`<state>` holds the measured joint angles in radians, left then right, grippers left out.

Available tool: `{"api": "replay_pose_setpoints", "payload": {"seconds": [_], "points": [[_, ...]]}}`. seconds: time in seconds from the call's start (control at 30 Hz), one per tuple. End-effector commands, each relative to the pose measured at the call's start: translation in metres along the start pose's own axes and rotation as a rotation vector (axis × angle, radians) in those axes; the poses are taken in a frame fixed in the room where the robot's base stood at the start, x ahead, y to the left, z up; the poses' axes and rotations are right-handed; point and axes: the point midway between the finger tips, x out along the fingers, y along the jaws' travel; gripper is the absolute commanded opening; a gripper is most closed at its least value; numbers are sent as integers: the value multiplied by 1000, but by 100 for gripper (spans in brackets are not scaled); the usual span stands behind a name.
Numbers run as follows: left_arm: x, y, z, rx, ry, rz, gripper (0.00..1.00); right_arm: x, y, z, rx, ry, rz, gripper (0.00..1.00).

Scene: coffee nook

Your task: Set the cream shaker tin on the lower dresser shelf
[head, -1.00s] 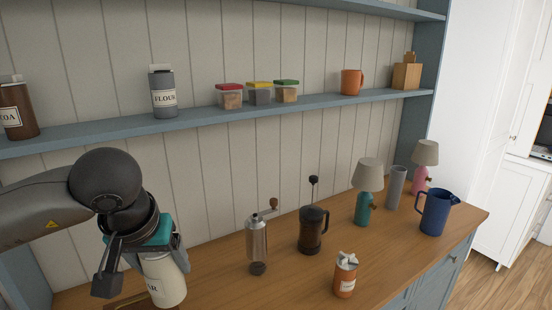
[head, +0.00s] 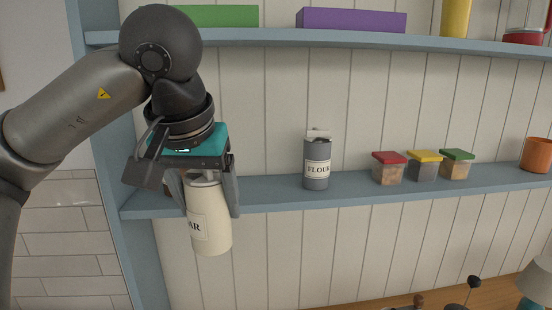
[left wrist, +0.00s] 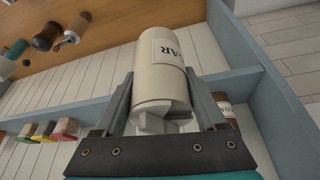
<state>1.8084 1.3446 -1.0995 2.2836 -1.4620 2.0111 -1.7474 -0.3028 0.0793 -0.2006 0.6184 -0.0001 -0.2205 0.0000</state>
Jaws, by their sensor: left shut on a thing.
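The cream shaker tin (head: 209,222) has a dark-lettered label ending in "AR". My left gripper (head: 208,200) is shut on it near its top and holds it upright in front of the lower dresser shelf (head: 265,192), at the shelf's left end. The tin's body hangs partly below the shelf's level in the head view. In the left wrist view the tin (left wrist: 160,80) sits between the two fingers, and the shelf (left wrist: 85,113) runs behind it. My right gripper is not in view.
On the lower shelf, a brown tin (left wrist: 226,106) is mostly hidden behind my gripper. A grey flour tin (head: 317,165) stands to its right, with free shelf between. Lidded boxes (head: 423,167) and an orange mug (head: 537,155) stand further right. The upper shelf (head: 280,38) holds several things.

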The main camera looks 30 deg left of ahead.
Motion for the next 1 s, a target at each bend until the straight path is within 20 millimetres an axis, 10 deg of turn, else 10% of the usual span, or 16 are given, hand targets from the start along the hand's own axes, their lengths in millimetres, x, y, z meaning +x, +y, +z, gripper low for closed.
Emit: {"api": "replay_pose_setpoints", "payload": {"seconds": [0.6,1.0], "points": [[44,1,-103,-1,-2,2,10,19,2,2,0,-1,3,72],[56,0,-134,0,0,1,10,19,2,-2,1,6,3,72]]}}
